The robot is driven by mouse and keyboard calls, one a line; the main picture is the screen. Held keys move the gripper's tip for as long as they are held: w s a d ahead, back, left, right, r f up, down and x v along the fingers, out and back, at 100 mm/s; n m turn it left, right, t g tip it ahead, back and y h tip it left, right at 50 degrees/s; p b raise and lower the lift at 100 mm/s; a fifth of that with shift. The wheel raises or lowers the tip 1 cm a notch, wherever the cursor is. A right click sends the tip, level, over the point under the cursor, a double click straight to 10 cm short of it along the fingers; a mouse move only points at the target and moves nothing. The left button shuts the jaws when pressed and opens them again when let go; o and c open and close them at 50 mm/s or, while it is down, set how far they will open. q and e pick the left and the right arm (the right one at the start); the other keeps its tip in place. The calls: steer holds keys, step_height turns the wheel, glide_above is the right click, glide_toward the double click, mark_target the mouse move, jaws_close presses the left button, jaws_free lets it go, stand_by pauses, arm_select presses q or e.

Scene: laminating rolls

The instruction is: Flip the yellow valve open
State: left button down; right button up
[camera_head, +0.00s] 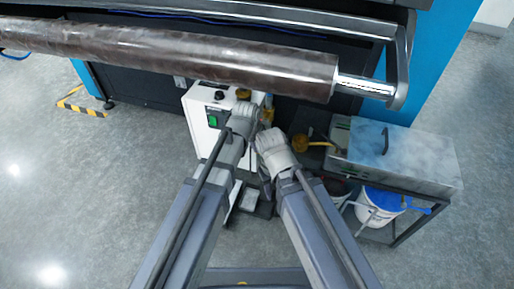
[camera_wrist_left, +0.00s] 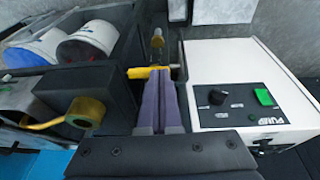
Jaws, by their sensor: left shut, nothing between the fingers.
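The yellow valve handle (camera_wrist_left: 139,72) lies across a pipe, just beyond and left of my left fingertips in the left wrist view. My left gripper (camera_wrist_left: 165,76) has its two fingers together, with nothing between them. Its tips are very close to the yellow handle; I cannot tell whether they touch. In the head view yellow parts (camera_head: 268,114) show small behind my two wrists, beside the white control box. My right arm ends beside the left one in the head view, and its fingers cannot be made out.
The white control box (camera_head: 204,106) with a green switch (camera_wrist_left: 264,97) stands right beside the valve. A brass fitting (camera_wrist_left: 84,112) is on the other side. A cart (camera_head: 446,184) with buckets (camera_head: 378,204) stands at right. A large brown roll (camera_head: 170,54) spans above. Open floor is at left.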

arm_select(q)
steer(key=shift+a+f+h, duration=0.1)
steer(key=shift+a+h, duration=0.05)
steer(key=shift+h, duration=0.35)
arm_select(e)
steer(key=shift+a+f, duration=0.2)
steer(key=shift+a, duration=0.2)
